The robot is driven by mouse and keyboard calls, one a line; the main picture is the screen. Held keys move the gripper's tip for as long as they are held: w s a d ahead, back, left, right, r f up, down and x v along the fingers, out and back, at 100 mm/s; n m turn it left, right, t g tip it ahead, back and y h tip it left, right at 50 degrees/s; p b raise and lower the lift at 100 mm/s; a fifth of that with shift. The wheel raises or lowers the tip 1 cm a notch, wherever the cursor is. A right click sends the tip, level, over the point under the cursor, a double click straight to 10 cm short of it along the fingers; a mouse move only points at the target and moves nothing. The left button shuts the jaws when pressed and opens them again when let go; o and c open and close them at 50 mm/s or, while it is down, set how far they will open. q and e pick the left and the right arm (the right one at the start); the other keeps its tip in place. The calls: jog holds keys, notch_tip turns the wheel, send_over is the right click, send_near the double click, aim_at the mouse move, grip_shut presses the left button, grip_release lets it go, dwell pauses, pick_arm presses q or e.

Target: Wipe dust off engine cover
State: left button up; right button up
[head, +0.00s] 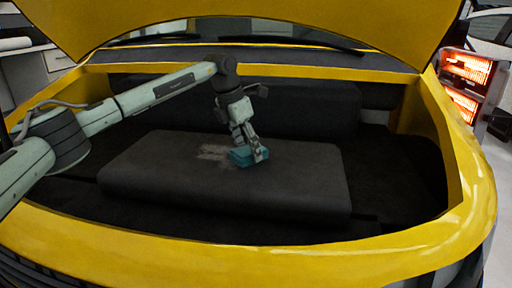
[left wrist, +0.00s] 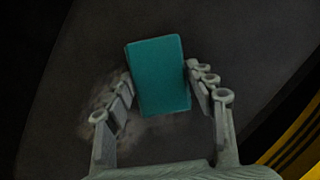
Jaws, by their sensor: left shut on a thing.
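The engine cover (head: 290,192) is a dark, rounded block in the yellow car's open engine bay. A pale patch of dust (head: 213,153) lies on its top, left of my gripper. In the left wrist view the dust (left wrist: 98,118) shows around the left finger and below the cloth. My left gripper (head: 254,156) is shut on a teal cloth or sponge (head: 241,157) and holds it down at the cover's top. In the left wrist view the teal piece (left wrist: 160,75) sits between both fingers. Whether it touches the cover is hard to tell. My right gripper is not in view.
The yellow body rim (head: 270,254) surrounds the bay at the front and sides. The raised yellow hood (head: 250,20) hangs above my arm. A dark block (head: 300,105) stands behind the cover. Glowing orange heater panels (head: 466,68) stand at the right outside the car.

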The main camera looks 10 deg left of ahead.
aim_at(274, 155)
pick_arm(q)
jog(key=shift+s+a+p, duration=0.15)
jog(key=shift+a+p, duration=0.2)
jog(key=shift+a, duration=1.9)
jog(key=shift+s+a, duration=0.15)
jog(key=shift+a, duration=2.55)
jog(key=shift+s+a, duration=0.15)
jog(key=shift+a, duration=2.5)
jog(key=shift+w+a, duration=0.1)
jog(key=shift+w, duration=1.2)
jog(key=shift+w+d+f, duration=0.1)
jog(key=shift+w+d, duration=0.1)
jog(key=shift+d, duration=3.35)
jog(key=shift+w+d+r, duration=0.1)
jog(key=shift+w+d, duration=0.15)
jog(key=shift+d, duration=3.35)
jog(key=shift+w+d+f, duration=0.1)
jog(key=shift+w+d, duration=0.1)
jog(key=shift+d, duration=3.35)
jog(key=shift+r, duration=3.1)
